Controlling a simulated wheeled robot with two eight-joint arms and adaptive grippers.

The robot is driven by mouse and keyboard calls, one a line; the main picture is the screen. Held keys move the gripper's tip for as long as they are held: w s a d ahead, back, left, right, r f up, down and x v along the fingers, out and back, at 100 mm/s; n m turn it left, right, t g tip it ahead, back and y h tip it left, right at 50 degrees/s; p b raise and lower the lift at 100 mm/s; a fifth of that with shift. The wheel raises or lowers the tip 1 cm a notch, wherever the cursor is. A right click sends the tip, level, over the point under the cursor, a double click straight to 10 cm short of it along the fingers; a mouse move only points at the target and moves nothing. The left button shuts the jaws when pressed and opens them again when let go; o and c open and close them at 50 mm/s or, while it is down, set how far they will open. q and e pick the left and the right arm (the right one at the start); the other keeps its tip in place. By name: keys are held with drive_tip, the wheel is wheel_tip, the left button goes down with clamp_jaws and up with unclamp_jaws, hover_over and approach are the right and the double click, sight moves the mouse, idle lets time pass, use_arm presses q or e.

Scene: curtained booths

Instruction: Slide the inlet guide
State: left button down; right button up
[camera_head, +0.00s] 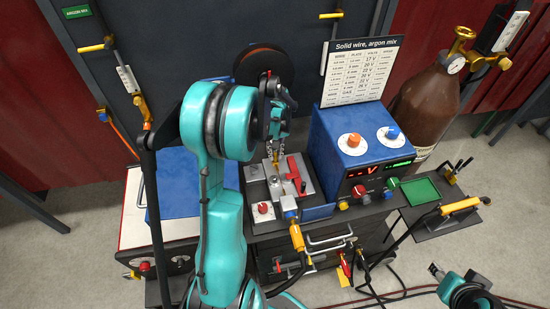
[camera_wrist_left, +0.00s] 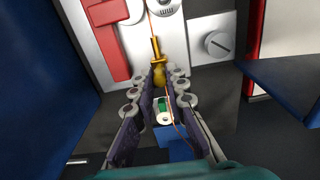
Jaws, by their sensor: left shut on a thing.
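The inlet guide is a small brass piece (camera_wrist_left: 158,74) in the left wrist view, at the feeder's grey metal plate (camera_wrist_left: 192,64). My left gripper (camera_wrist_left: 160,88) is shut on it, its padded fingers on either side of its near end. A thin copper-coloured wire runs close to the guide; whether it passes through is unclear. In the head view the left gripper (camera_head: 275,148) reaches down over the wire feeder (camera_head: 254,190), and a bit of brass shows under the fingertips. Part of my right arm shows at the bottom right; its finger state is unclear.
A blue welder box (camera_head: 327,140) with knobs and a settings card (camera_head: 362,70) stands right of the feeder. A red lever (camera_head: 294,172) sits close by the left gripper. A brown gas cylinder (camera_head: 425,108) and a green tray (camera_head: 420,191) are farther right.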

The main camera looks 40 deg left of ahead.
use_arm(q)
drive_tip(key=shift+s+d, duration=0.2)
drive_tip(key=shift+d, duration=0.05)
drive_tip(key=c, duration=1.5)
unclamp_jaws()
drive_tip(key=shift+c, duration=0.2)
drive_tip(key=shift+r, duration=0.1)
drive_tip(key=shift+r+p, duration=1.9)
drive_tip(key=shift+r, duration=1.05)
drive_tip(key=shift+f, duration=0.1)
